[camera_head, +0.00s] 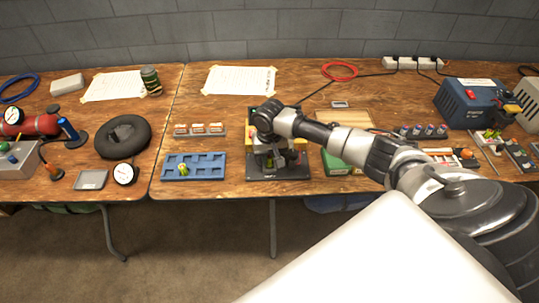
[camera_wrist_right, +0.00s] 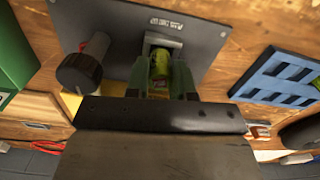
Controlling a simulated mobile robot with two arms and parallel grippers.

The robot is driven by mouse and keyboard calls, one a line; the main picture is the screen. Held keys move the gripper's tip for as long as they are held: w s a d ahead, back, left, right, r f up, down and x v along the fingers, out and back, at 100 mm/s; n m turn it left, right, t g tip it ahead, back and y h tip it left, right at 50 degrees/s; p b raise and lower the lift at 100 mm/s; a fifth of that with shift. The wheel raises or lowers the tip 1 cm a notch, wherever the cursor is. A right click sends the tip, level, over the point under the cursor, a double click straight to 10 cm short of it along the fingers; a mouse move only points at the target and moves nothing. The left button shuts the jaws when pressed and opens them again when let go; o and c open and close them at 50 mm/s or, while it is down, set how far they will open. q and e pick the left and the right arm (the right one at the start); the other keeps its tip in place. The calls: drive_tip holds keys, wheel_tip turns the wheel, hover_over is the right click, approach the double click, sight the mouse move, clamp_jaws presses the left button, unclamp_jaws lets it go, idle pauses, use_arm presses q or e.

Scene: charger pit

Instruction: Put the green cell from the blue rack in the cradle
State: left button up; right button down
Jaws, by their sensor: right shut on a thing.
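My right gripper (camera_head: 271,158) is over the cradle station, a dark base plate (camera_head: 278,174) on the table. In the right wrist view my gripper's two fingers (camera_wrist_right: 160,80) are shut on a green cell (camera_wrist_right: 160,64). The cell's end is at the pale cradle (camera_wrist_right: 153,42) on the dark plate; I cannot tell how deep it sits. The blue rack (camera_head: 209,159) lies left of the station, with a yellow-green piece (camera_head: 183,169) standing in it. The rack also shows in the right wrist view (camera_wrist_right: 260,83). My left gripper is out of view.
A dark knob (camera_wrist_right: 80,70) stands on the station beside the cradle. A green box (camera_head: 335,164) is close on its right. A small strip of cells (camera_head: 199,129) lies behind the rack. A black ring cushion (camera_head: 123,137) and a gauge (camera_head: 125,174) are farther left.

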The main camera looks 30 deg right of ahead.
drive_tip(key=shift+f, duration=0.4)
drive_tip(key=shift+f, duration=0.3)
idle(0.7)
drive_tip(key=c, duration=0.9)
unclamp_jaws()
drive_tip(key=shift+r+p, duration=3.55)
drive_tip(key=shift+p, duration=0.9)
